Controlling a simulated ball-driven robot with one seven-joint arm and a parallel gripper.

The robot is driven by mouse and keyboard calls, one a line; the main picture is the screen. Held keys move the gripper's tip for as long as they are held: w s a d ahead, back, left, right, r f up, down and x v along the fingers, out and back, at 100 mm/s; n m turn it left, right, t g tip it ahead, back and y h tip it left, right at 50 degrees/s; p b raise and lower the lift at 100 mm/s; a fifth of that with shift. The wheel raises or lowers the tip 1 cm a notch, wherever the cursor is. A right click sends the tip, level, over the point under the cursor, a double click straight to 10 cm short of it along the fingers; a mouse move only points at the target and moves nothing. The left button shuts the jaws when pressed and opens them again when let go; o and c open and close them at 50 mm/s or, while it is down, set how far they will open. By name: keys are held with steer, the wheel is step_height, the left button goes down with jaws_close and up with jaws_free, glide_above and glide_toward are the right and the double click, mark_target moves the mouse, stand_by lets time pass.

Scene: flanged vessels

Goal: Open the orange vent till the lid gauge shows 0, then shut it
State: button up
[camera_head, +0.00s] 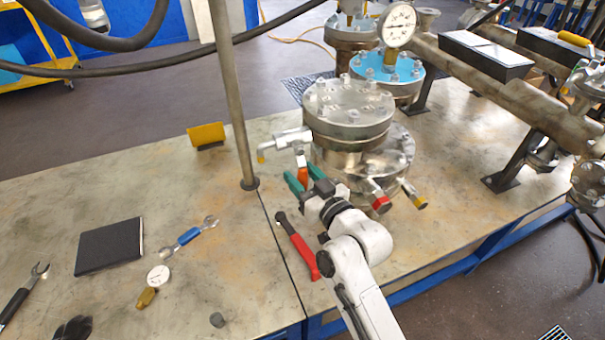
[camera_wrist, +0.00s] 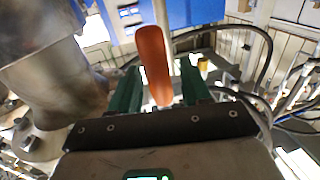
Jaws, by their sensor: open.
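The orange vent handle (camera_head: 302,174) hangs from a side fitting on the left of the front silver vessel (camera_head: 348,112). My gripper (camera_head: 301,177) is open, its green fingers on either side of the handle. In the wrist view the orange handle (camera_wrist: 154,60) stands upright between the green fingers (camera_wrist: 160,88), with gaps visible at its sides. The handle's lower end is partly hidden by my gripper's body. A round white dial gauge (camera_head: 398,25) stands above the blue lid (camera_head: 387,68) behind; its reading is too small to tell.
A vertical pole (camera_head: 233,100) stands to the left.

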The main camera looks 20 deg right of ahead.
jaws_close()
stand_by(0.5)
